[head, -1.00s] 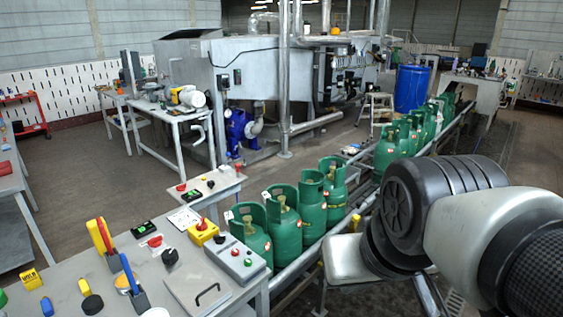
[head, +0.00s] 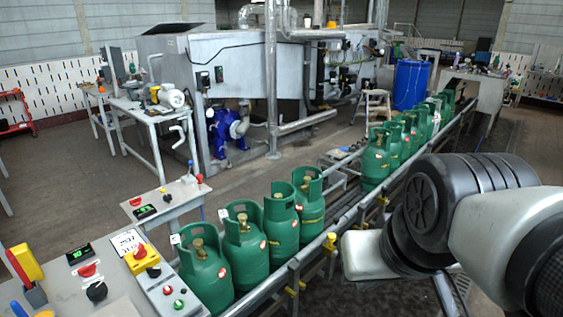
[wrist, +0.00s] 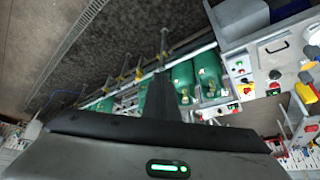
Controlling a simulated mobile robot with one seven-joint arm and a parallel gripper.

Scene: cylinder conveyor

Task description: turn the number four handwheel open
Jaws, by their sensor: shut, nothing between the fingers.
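Green gas cylinders with brass valves stand upright in a row on the conveyor in the head view. The near group shows a front cylinder (head: 208,285), a second (head: 246,258), a third (head: 283,232) and one behind it (head: 312,212). Brass valve tops show inside their collars, such as the front valve (head: 199,250). I cannot read any number that marks a handwheel as four. My gripper (wrist: 165,75) is shut and empty in the wrist view, apart from the cylinders (wrist: 183,82). In the head view the gripper is hidden behind my arm.
A grey bench (head: 110,290) at the lower left carries a control box (head: 170,292) and a yellow emergency-stop box (head: 141,260). Conveyor rails (head: 290,268) run diagonally back past more cylinders (head: 376,160). A blue drum (head: 410,85) stands behind. Open floor lies left of the conveyor.

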